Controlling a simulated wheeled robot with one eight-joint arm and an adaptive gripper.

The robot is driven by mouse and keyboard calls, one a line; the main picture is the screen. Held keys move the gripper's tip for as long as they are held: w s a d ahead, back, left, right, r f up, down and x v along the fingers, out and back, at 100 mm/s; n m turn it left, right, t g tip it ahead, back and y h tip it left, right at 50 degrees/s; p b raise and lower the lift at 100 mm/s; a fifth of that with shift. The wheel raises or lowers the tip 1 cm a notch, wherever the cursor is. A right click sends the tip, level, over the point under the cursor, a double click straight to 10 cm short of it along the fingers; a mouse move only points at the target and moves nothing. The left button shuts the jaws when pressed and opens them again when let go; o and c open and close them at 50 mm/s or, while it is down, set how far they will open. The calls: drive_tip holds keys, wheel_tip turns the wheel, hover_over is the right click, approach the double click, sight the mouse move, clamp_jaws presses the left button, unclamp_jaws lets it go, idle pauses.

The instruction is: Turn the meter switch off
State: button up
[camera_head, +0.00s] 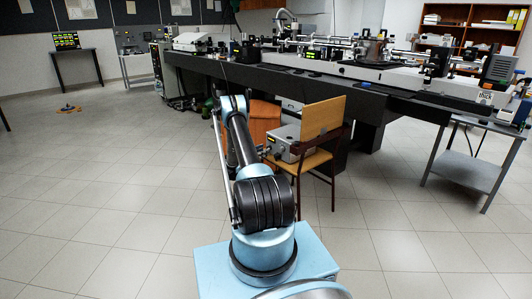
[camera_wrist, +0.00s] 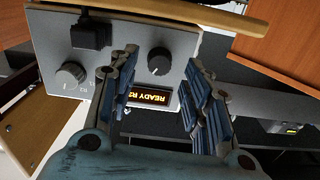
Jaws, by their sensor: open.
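The meter is a grey box (camera_head: 286,141) on the seat of a wooden chair in the head view. In the wrist view its front panel (camera_wrist: 120,55) fills the upper left, upside down. The panel has a lit amber display (camera_wrist: 152,95) reading "READY", a black knob (camera_wrist: 159,62), a grey knob (camera_wrist: 70,76) and a black square part (camera_wrist: 90,32); I cannot tell which is the switch. My gripper (camera_wrist: 161,58) is open and empty, its fingers on either side of the display and black knob. Contact with the panel cannot be told. The fingers hide part of the panel.
The chair (camera_head: 324,119) has its backrest close to the meter's right side. A long dark optical bench (camera_head: 400,98) carries lasers and mounts behind it. A grey side table (camera_head: 465,170) stands at right.

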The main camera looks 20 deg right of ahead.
drive_tip(key=shift+x, duration=1.45)
clamp_jaws()
